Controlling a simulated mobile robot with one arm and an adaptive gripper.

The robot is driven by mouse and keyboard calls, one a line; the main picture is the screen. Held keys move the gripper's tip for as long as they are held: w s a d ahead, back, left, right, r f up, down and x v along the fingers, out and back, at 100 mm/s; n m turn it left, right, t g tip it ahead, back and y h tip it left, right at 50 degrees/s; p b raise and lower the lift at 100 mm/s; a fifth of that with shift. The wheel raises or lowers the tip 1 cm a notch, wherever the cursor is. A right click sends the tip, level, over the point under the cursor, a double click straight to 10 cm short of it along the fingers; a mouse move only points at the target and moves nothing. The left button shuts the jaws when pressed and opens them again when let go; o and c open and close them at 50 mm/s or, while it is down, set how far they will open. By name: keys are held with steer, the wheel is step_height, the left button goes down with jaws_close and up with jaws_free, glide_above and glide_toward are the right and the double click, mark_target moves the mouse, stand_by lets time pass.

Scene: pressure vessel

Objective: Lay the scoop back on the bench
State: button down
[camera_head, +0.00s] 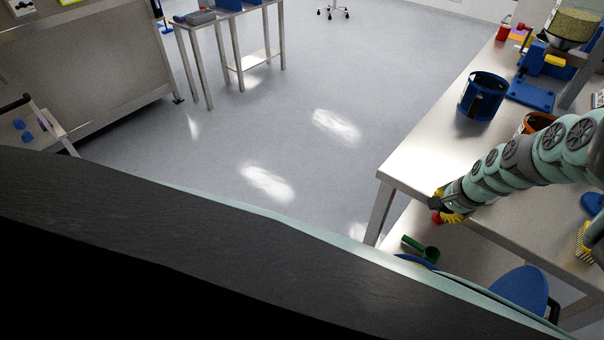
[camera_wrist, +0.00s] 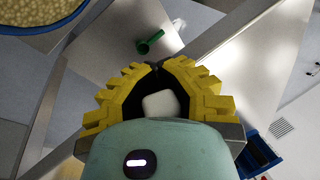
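A green scoop-like thing (camera_head: 420,249) with a short handle lies on a pale surface below the bench top, beyond the bench's edge. It also shows in the wrist view (camera_wrist: 150,43), ahead of the fingertips and clearly apart from them. My gripper (camera_head: 442,208) is at the near left edge of the steel bench (camera_head: 428,150). In the wrist view, the yellow fingers of my gripper (camera_wrist: 157,66) curve inward and their tips meet or nearly meet. No scoop shows between them. A pale block shows behind the tips; I cannot tell whether it is part of my gripper.
A blue bucket (camera_head: 481,97) stands on the bench. A blue-rimmed container of beige granules (camera_wrist: 38,22) is close at upper left in the wrist view. A yellow-bristled brush (camera_head: 588,243) is at the right. Open floor (camera_head: 300,130) lies left of the bench.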

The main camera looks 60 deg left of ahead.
steer(key=shift+a, duration=0.1)
steer(key=c, duration=1.1)
jaws_free()
steer(key=shift+c, duration=0.2)
steer(key=shift+r, duration=0.1)
steer(key=shift+d+r, duration=0.2)
steer(key=shift+r, duration=0.4)
steer(key=p+v, duration=0.9)
steer(key=v, duration=0.1)
steer(key=shift+d+r+p, duration=0.25)
steer(key=shift+r+p, duration=0.05)
steer(key=shift+p, duration=0.1)
